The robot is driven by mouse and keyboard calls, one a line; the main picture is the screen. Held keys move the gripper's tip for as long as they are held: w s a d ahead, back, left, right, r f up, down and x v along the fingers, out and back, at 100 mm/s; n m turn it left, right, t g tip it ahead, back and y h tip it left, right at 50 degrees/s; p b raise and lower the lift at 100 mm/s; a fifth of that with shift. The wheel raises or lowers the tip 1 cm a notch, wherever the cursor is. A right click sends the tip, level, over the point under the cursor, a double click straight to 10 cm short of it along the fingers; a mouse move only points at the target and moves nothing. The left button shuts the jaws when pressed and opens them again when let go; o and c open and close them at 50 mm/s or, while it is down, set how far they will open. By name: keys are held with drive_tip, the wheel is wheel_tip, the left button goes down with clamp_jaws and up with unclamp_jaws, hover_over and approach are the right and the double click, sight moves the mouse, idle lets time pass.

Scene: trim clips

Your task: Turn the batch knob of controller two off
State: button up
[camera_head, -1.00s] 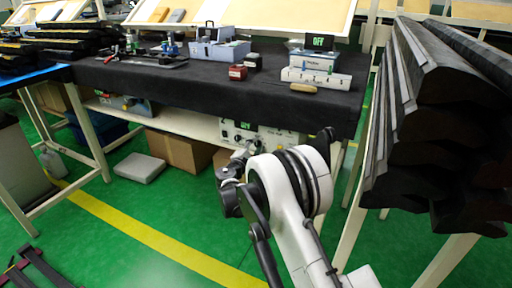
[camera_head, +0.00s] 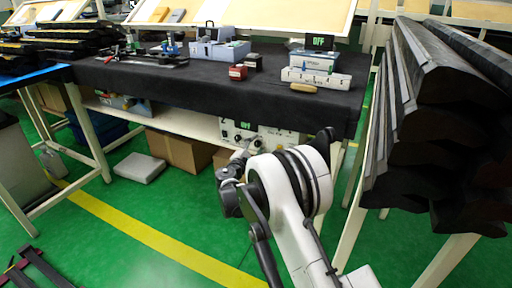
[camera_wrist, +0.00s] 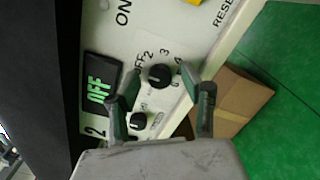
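Controller two is a pale panel (camera_wrist: 120,48) with a "2" label and a dark display (camera_wrist: 99,94) reading OFF in green. In the wrist view a round black knob (camera_wrist: 159,75) is ringed by OFF, 2, 3 and 4 marks.
The dark-covered workbench (camera_head: 190,92) stands above the shelf, with boxes and another OFF display (camera_head: 321,43) on it. Cardboard boxes (camera_head: 178,150) sit on the floor below. A stack of dark trim parts (camera_head: 430,130) is close on the right.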

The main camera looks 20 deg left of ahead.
drive_tip(key=s+a, duration=0.1)
drive_tip(key=s, duration=1.1)
idle(0.4)
